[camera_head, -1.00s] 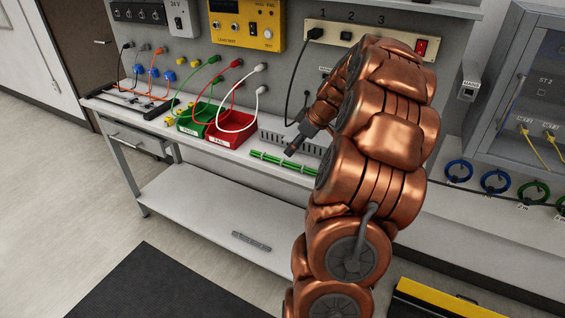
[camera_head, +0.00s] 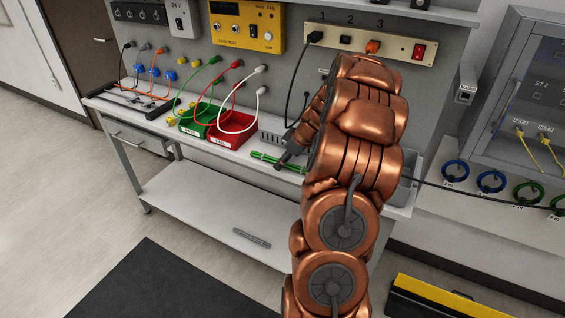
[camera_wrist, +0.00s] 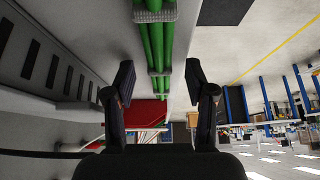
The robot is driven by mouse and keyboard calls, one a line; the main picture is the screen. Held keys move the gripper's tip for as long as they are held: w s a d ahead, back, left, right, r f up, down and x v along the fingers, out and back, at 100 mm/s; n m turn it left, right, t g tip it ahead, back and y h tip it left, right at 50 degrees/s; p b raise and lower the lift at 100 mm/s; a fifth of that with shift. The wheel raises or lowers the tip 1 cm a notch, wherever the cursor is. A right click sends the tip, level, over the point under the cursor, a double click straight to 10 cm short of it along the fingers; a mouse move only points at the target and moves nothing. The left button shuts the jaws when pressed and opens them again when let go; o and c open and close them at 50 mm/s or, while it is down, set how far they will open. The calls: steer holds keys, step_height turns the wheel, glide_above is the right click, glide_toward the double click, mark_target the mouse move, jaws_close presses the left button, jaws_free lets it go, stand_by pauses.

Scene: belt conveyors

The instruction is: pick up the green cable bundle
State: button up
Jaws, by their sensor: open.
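The green cable bundle (camera_head: 266,158) lies along the front edge of the workbench, tied with pale bands. Its right end is hidden behind my arm in the head view. In the wrist view the bundle (camera_wrist: 155,45) runs down from the top between my fingers' lines, with grey ties around it. My gripper (camera_wrist: 160,80) is open and empty, one finger on each side of the bundle's line in the picture. In the head view my gripper (camera_head: 282,163) is at the bundle near the bench edge. I cannot tell whether the fingers touch it.
A red bin (camera_head: 226,139) and a green bin (camera_head: 192,131) stand left of the bundle with looped cables above. A grey slotted box (camera_head: 270,139) is just behind the bundle. A lower shelf (camera_head: 200,205) is mostly bare. A cabinet (camera_head: 520,85) stands at right.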

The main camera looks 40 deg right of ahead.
jaws_close()
stand_by(0.3)
steer(key=shift+r, duration=0.15)
